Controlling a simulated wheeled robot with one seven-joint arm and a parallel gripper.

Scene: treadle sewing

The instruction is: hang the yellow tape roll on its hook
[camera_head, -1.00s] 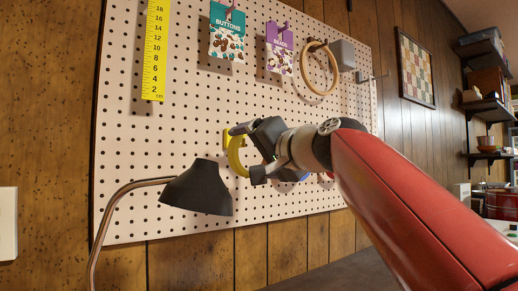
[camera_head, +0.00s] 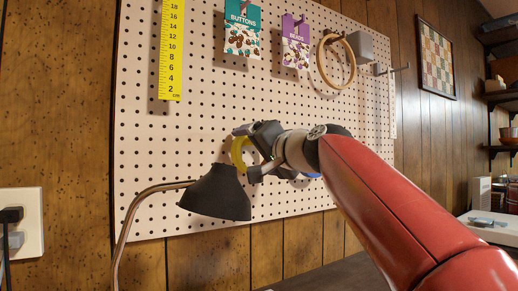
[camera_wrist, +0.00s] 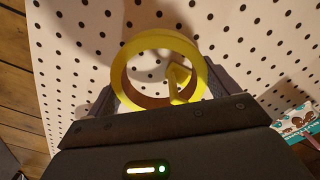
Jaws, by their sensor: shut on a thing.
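The yellow tape roll (camera_head: 238,152) is a ring held by my gripper (camera_head: 262,152) close to the white pegboard, just above the black lamp shade. In the wrist view the roll (camera_wrist: 128,54) sits between the two dark fingers of my gripper (camera_wrist: 163,88), which are shut on its outer sides. A yellow peg-like hook (camera_wrist: 177,80) shows inside the roll's opening. It seems to reach into the ring, but I cannot tell how deep, or whether the roll touches it. In the head view the hook is not distinguishable.
The black lamp shade (camera_head: 216,193) is just below my gripper. The pegboard (camera_head: 180,135) also holds a yellow ruler (camera_head: 171,50), a buttons packet (camera_head: 241,32), a beads packet (camera_head: 295,42) and a wooden hoop (camera_head: 322,68). A blue thing (camera_head: 312,175) shows partly behind my arm.

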